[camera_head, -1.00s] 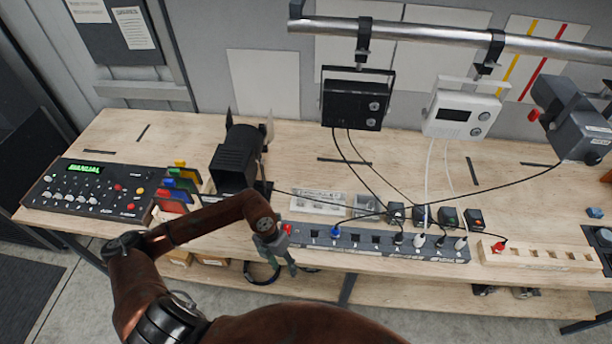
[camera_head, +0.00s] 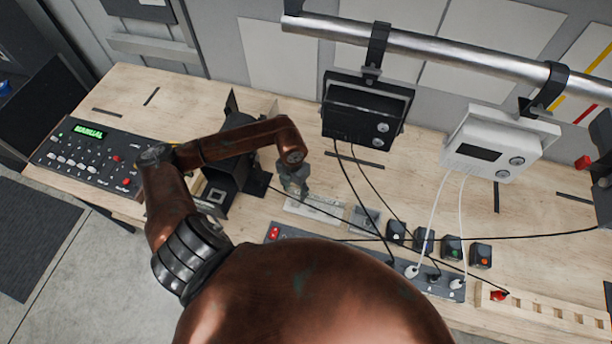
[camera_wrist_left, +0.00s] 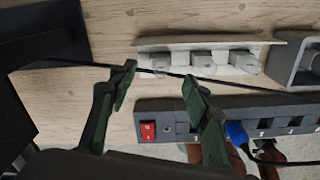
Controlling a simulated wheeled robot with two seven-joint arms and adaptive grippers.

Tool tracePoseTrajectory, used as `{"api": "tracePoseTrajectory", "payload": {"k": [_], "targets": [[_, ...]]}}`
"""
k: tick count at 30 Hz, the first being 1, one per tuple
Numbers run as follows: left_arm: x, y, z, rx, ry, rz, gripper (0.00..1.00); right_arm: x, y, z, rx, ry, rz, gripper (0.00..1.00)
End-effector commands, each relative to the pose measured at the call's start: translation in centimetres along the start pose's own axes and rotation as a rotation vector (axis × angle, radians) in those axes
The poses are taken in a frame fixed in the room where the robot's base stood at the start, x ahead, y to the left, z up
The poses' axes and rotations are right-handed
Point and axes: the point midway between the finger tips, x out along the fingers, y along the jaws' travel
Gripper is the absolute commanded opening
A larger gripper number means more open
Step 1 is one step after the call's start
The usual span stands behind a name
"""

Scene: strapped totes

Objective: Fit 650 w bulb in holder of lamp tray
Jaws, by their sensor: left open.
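The lamp tray (camera_head: 318,212) is a pale, narrow tray on the bench, just beyond the power strip. In the left wrist view the tray (camera_wrist_left: 185,42) carries several whitish raised blocks with glassy parts, but I cannot tell which is the 650 W bulb or read labels. A small clear piece shows near its left front edge and is too small to identify. My left gripper (camera_head: 294,184) is over the left end of the tray in the head view. In the wrist view its fingers (camera_wrist_left: 158,84) are apart and empty, in front of the tray. My right gripper is out of view.
A black spotlight (camera_head: 232,160) stands left of the gripper. The power strip (camera_wrist_left: 230,108) with a red switch runs along the front. A grey box (camera_head: 365,221) is right of the tray, and a black cable crosses in front. A control console (camera_head: 92,160) is at left.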

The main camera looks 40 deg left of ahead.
Motion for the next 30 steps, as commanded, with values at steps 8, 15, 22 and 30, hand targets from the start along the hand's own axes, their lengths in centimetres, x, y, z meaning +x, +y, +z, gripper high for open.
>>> {"api": "tracePoseTrajectory", "payload": {"k": [8, 15, 22, 30], "targets": [[2.8, -0.4, 0.1, 0.006, 0.006, -0.002, 0.45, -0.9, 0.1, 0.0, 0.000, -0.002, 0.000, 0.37], [6.2, -0.3, 0.2, 0.005, 0.004, -0.003, 0.45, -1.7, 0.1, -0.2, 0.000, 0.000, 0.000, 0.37], [7.7, -0.2, 0.1, 0.004, 0.002, -0.001, 0.45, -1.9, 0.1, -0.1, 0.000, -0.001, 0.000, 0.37], [7.8, -0.1, 0.1, 0.004, 0.001, -0.001, 0.43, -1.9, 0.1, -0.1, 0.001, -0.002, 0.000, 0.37]]}}
